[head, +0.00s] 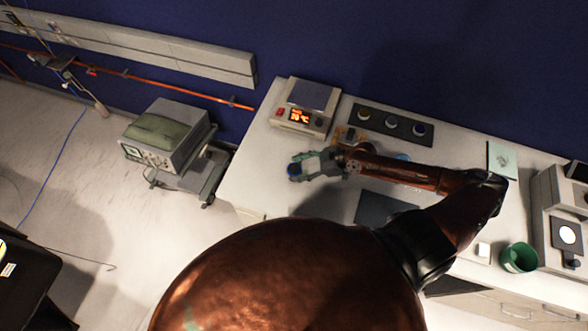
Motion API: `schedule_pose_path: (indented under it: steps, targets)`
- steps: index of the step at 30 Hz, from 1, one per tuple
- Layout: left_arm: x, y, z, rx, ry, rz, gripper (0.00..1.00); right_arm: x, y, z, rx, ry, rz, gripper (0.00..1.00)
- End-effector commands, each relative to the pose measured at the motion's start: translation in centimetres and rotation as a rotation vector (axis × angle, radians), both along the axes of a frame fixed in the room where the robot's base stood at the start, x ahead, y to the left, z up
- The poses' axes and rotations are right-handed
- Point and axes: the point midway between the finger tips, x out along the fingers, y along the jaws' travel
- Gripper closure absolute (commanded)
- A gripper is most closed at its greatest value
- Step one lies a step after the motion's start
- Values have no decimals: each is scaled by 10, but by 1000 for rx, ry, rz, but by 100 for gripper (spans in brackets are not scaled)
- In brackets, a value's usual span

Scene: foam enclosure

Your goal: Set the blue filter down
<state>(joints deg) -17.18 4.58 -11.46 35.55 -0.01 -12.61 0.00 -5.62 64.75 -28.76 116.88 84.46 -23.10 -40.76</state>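The blue filter (294,171) is a small dark-blue round piece at the tips of my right gripper (297,166). The fingers appear closed around it, and they hide part of it. The gripper reaches in from the right over the white bench (262,172), in front of the heater with the orange display. I cannot tell how high the filter is above the bench top. A black strip (377,120) with several round pieces in it lies at the back of the bench. My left gripper is not in view.
A hot plate (305,107) stands behind the gripper. A dark flat pad (383,209), a light-blue round object (402,157) and a green cup (519,257) are to the right. The bench left of the gripper is clear. An oscilloscope cart (165,140) stands beyond the left edge.

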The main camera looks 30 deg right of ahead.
Motion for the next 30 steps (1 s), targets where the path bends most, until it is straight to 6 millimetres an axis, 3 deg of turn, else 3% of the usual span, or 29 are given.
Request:
schedule_pose_path:
  steps: [18, 26, 30]
  targets:
    - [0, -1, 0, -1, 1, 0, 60, 0, 0, 0, 1, -1, 0, 88]
    - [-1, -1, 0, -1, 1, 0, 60, 0, 0, 3, -1, -1, 1, 88]
    - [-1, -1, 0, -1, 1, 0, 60, 0, 0, 14, 0, -1, 1, 88]
